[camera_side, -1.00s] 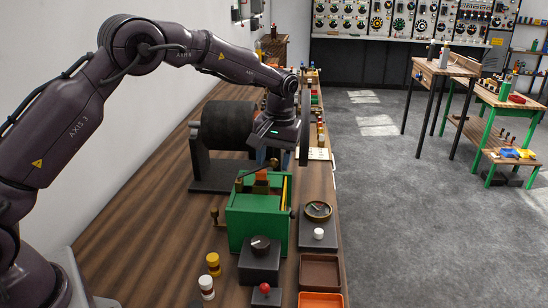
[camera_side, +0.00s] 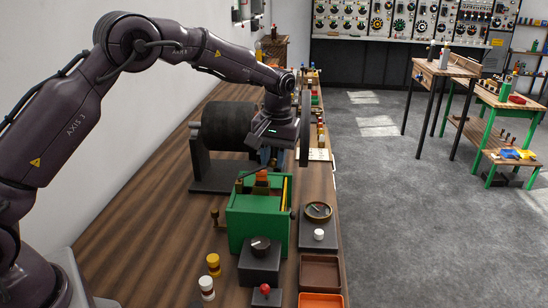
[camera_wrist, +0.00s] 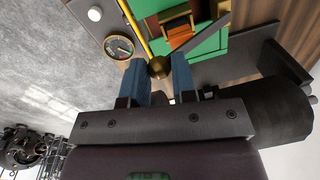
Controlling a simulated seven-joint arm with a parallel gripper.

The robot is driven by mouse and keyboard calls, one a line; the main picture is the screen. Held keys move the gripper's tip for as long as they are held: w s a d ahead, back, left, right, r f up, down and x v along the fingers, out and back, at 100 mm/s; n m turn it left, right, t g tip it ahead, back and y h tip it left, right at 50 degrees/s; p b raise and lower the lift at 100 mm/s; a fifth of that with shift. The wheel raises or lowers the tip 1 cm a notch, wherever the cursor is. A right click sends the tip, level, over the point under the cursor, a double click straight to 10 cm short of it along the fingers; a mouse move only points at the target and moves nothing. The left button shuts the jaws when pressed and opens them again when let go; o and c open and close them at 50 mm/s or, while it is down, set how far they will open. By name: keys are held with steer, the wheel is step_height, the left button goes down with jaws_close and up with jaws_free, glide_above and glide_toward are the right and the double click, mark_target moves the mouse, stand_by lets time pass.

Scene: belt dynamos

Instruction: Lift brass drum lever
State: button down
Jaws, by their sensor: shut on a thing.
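The brass lever (camera_wrist: 137,28) is a thin rod ending in a round brass knob (camera_wrist: 158,67) in the wrist view. It runs over a green box (camera_wrist: 205,42), which stands on the bench in the side view (camera_side: 248,218). My gripper (camera_wrist: 160,68) has blue fingers on both sides of the knob and is shut on it. In the side view my gripper (camera_side: 269,160) is low behind the box, at its far edge. The knob is hidden there by the fingers and the box's parts.
A large dark roller (camera_side: 228,125) stands behind the box on the left. A round gauge (camera_side: 318,211) and white button sit to its right. A black knob block (camera_side: 260,258), brown tray (camera_side: 320,271) and orange tray (camera_side: 320,300) are in front.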

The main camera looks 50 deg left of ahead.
mark_target(259, 169)
steer(key=shift+s, duration=0.1)
steer(key=s+a+r+t+h, duration=0.2)
steer(key=t+h, duration=0.1)
steer(key=shift+s+a+r, duration=0.1)
steer(key=shift+r, duration=0.15)
steer(key=s+a+t+h, duration=0.1)
steer(key=s+a+r+t+h, duration=0.1)
steer(key=shift+a+t+h, duration=0.1)
steer(key=shift+t+h, duration=0.2)
steer(key=shift+t, duration=0.1)
steer(key=shift+s+a+r, duration=0.15)
steer(key=shift+s+a, duration=0.25)
steer(key=shift+s, duration=0.05)
steer(key=shift+s+a+f, duration=0.2)
steer(key=shift+s+a, duration=0.8)
steer(key=c, duration=0.9)
jaws_free()
steer(key=shift+c, duration=0.2)
steer(key=shift+w+r, duration=0.1)
